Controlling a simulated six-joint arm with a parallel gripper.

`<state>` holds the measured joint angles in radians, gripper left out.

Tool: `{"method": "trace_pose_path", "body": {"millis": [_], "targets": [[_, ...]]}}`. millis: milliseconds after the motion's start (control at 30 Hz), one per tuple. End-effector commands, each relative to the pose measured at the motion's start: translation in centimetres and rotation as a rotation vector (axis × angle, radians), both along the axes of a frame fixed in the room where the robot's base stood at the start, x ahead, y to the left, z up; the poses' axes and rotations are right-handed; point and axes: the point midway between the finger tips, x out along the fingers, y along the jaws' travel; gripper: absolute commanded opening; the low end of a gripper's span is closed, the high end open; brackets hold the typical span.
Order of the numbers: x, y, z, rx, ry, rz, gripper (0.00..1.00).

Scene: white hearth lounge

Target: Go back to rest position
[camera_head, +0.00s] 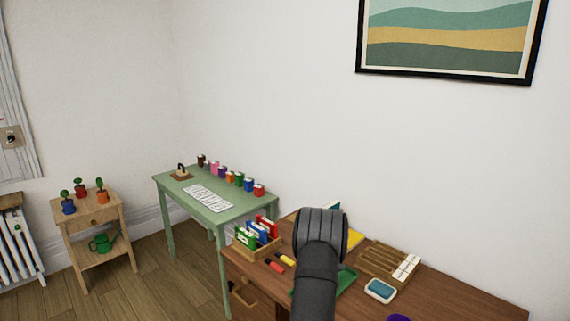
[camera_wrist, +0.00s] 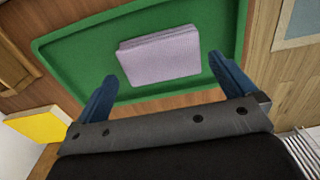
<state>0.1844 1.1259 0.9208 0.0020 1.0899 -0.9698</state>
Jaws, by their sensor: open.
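My gripper (camera_wrist: 168,88) shows in the wrist view with its two blue fingers spread apart. It is open, with nothing between the fingertips. Ahead of the fingertips a light purple folded cloth or pad (camera_wrist: 160,55) lies in a green tray (camera_wrist: 48,52), apart from the fingers as far as I can tell. In the head view my dark arm stands over the brown desk (camera_head: 460,302) and hides my gripper and most of the green tray (camera_head: 347,281).
On the desk are a wooden box of coloured packets (camera_head: 258,240), a slotted wooden rack (camera_head: 384,262), a teal-topped dish (camera_head: 380,290), markers (camera_head: 274,266) and a yellow item (camera_head: 355,239). A green table (camera_head: 170,195) with several small pots stands left. A plant stand (camera_head: 92,220) is farther left.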

Motion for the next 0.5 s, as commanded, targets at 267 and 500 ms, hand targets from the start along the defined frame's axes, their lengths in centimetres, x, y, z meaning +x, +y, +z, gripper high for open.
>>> {"method": "trace_pose_path", "body": {"millis": [267, 500], "targets": [[-0.04, 0.01, 1.13, 0.0, 0.001, 0.0, 1.0], [-0.04, 0.01, 1.07, 0.001, 0.002, 0.0, 1.0]]}}
